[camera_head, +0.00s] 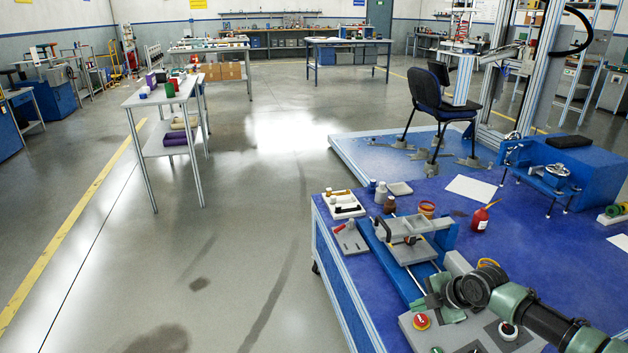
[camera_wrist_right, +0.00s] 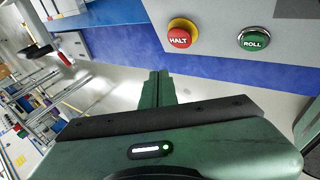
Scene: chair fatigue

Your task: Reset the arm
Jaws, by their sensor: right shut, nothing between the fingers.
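My right arm reaches in from the lower right of the head view. Its green right gripper (camera_head: 432,302) is over the grey control panel (camera_head: 468,335) at the front of the blue table. In the wrist view the two dark green fingers of the right gripper (camera_wrist_right: 160,86) are together, with nothing between them. A red HALT button (camera_wrist_right: 181,33) and a green ROLL button (camera_wrist_right: 254,39) are beyond the fingertips, apart from them. The red button (camera_head: 421,321) also shows in the head view, close to the gripper. My left gripper is not in view.
A blue table (camera_head: 365,285) carries a grey-and-blue fixture (camera_head: 405,240), a red bottle (camera_head: 480,219) and small parts. A black chair (camera_head: 437,100) stands on the test platform (camera_head: 380,160) behind. A side table (camera_head: 165,97) stands at left. The floor between is open.

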